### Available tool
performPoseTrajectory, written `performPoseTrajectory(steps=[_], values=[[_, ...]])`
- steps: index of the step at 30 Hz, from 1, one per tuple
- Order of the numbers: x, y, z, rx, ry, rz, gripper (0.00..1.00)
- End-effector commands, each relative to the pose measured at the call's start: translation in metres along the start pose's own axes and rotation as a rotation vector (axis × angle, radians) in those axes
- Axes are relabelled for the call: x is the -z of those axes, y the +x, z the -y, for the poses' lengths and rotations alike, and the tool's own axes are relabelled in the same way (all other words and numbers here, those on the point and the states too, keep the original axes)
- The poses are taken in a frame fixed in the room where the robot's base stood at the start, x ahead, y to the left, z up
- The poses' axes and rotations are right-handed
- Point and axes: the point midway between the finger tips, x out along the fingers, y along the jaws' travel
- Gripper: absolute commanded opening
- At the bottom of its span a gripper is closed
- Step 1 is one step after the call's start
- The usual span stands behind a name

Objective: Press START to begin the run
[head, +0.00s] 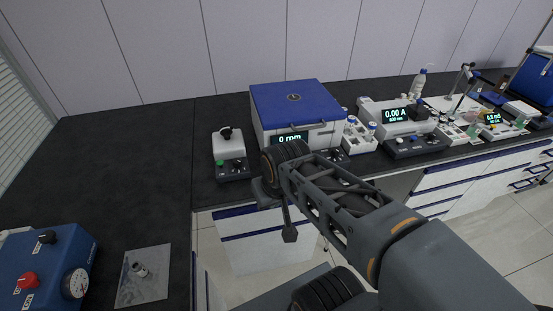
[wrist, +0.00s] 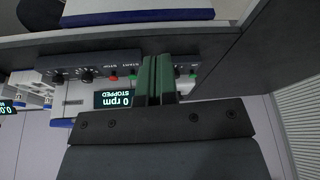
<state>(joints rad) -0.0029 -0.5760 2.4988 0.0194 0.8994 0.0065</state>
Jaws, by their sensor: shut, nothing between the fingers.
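The centrifuge (head: 298,105) has a white body, a shut blue lid and a display (head: 289,139) reading 0 rpm. In the wrist view the scene is upside down, and the display (wrist: 120,99) reads 0 rpm, STOPPED. On the dark panel below it are a red button (wrist: 114,77) and a green button (wrist: 133,77), with small labels that look like STOP and START. My gripper (wrist: 159,58) is shut and empty, its green fingers just right of the green button in the wrist view. I cannot tell their distance from the panel. My arm hides part of the panel in the head view.
A small white device (head: 229,147) with a black knob and a green button stands left of the centrifuge. A tube rack (head: 359,135) and a photometer reading 0.00 A (head: 396,114) stand right. A blue box with a gauge (head: 45,265) is front left. The left bench top is largely clear.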

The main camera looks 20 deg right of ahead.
Motion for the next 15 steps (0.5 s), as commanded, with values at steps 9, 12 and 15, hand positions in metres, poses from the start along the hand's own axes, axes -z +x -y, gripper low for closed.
performPoseTrajectory(steps=[9, 12, 15], values=[[0.098, 0.009, -0.014, 0.271, 0.810, 0.049, 0.00], [0.138, 0.019, -0.034, 0.376, 1.140, 0.062, 0.00], [0.170, 0.029, -0.058, 0.465, 1.414, 0.072, 0.00]])
